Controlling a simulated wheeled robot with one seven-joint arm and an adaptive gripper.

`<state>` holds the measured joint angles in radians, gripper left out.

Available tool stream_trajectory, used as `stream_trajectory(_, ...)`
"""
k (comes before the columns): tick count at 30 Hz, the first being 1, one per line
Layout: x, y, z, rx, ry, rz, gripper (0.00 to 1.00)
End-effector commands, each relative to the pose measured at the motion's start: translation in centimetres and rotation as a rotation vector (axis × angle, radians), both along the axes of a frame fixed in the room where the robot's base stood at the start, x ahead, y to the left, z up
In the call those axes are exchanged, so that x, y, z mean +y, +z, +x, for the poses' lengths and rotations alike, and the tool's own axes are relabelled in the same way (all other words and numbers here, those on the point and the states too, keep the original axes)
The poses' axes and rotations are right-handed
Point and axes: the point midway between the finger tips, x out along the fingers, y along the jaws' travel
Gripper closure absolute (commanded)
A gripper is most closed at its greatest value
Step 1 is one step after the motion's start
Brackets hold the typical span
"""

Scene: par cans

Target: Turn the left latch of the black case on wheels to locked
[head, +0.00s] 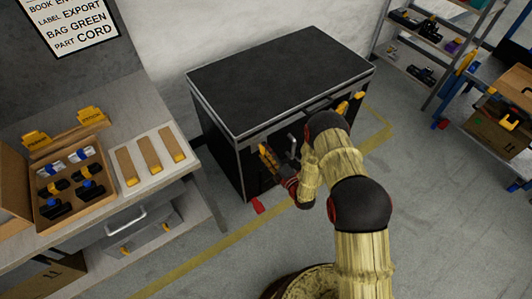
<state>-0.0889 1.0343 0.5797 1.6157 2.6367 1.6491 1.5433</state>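The black case (280,75) stands by the wall, with a flat dark lid edged in light metal. Its left latch (267,158) is a yellow piece on the front face. Another yellow latch (350,104) shows further right on the same face. My gripper (287,172) is in front of the case, just right of and below the left latch. The fingers are small and partly hidden by my wrist. I cannot tell whether they touch the latch or whether they are open or shut. The latch's exact turn is too small to read.
A grey workbench (95,150) stands left of the case, with a cardboard box (75,190) of parts and a tray of wooden strips. A red piece (258,205) shows low at the case's front corner. Shelves (425,50) stand at the right. The floor (435,210) at right is clear.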

Motion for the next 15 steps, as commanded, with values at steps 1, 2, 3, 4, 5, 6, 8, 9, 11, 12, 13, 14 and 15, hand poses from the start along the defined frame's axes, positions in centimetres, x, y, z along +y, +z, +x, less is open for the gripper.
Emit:
stream_trajectory(1,0.01,-0.02,-0.04,0.0,0.0,0.0,0.42)
stream_trajectory(2,0.03,-0.03,-0.05,0.001,0.001,-0.001,0.41)
stream_trajectory(3,0.02,-0.03,-0.06,0.001,0.001,-0.001,0.38)
stream_trajectory(4,0.03,-0.04,-0.07,0.001,0.001,-0.001,0.37)
stream_trajectory(5,0.03,-0.04,-0.08,0.001,0.001,-0.001,0.35)
stream_trajectory(6,0.04,-0.04,-0.09,0.001,0.001,-0.001,0.33)
stream_trajectory(8,0.05,-0.04,-0.09,0.001,0.001,-0.001,0.33)
stream_trajectory(9,0.05,-0.05,-0.09,0.001,0.001,-0.001,0.33)
stream_trajectory(11,0.05,-0.05,-0.11,0.001,0.002,-0.001,0.33)
stream_trajectory(12,0.05,-0.05,-0.11,0.001,0.002,-0.001,0.33)
stream_trajectory(13,0.05,-0.05,-0.12,0.001,0.002,-0.001,0.33)
stream_trajectory(14,0.04,-0.05,-0.14,0.001,0.002,-0.001,0.33)
stream_trajectory(15,-0.02,-0.07,-0.21,0.002,0.002,-0.001,0.33)
